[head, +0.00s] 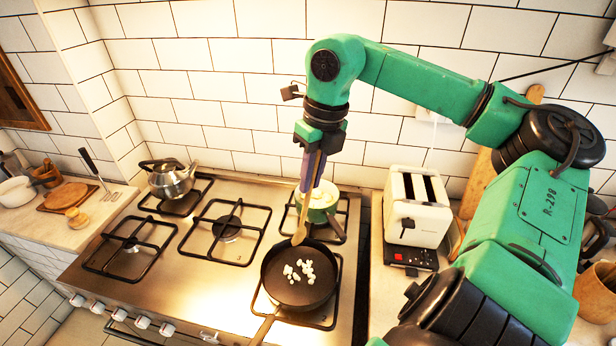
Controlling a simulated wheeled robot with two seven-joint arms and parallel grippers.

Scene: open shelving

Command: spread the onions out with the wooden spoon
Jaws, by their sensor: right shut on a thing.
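My right gripper (312,165) points down above the back of the stove's right side and is shut on the wooden spoon (303,218). The spoon hangs nearly upright, its bowl end at the far rim of the black frying pan (268,277); I cannot tell whether it touches the pan. The white onion pieces (297,270) lie in a loose cluster around the middle of the pan. The pan sits on the front right burner with its handle toward the front. My left gripper is not in view.
A green-and-white pot (322,200) stands just behind the pan, close to the spoon. A cream toaster (418,205) stands on the right counter. A steel kettle (171,180) is at the back left. The burners between are empty.

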